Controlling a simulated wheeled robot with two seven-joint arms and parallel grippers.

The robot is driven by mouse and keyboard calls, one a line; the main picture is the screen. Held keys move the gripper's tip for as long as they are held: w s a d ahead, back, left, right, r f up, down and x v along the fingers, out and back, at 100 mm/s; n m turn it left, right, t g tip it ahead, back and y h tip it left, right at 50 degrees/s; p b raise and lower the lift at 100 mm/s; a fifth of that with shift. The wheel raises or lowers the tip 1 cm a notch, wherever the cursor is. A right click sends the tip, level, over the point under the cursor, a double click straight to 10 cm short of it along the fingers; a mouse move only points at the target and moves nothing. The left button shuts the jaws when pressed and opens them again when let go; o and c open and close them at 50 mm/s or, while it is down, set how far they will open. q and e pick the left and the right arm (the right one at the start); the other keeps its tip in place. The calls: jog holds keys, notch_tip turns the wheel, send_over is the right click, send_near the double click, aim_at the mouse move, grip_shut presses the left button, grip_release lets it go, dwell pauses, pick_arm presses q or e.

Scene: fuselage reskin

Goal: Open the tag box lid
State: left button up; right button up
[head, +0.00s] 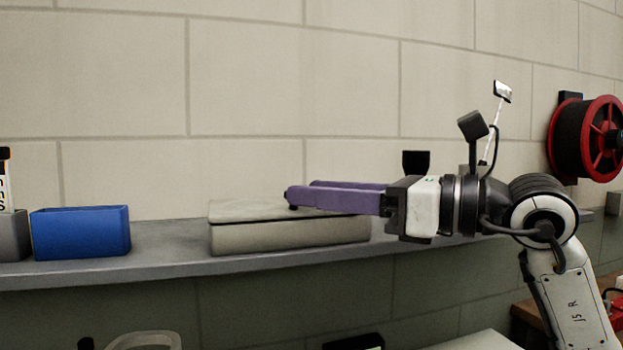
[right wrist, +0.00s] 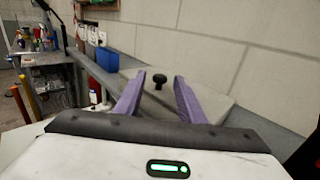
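The tag box (head: 290,236) is a long beige-grey box with a flat lid (head: 245,210), and it sits on the wall shelf in the head view. The lid looks closed. A small dark knob (right wrist: 159,79) stands on the lid in the right wrist view. My right gripper (head: 298,194) comes in from the right with its purple fingers level, just over the lid. Its fingers are apart, and the knob shows between or just beyond their tips. I cannot tell whether a finger touches the lid. My left gripper is not in view.
The grey shelf (head: 170,258) runs along the block wall. A blue bin (head: 80,234) and a grey bin (head: 14,238) stand left of the box, with bare shelf between. A red reel (head: 588,138) hangs on the wall at the right.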

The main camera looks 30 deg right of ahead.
jog(key=shift+x, duration=0.85)
grip_shut()
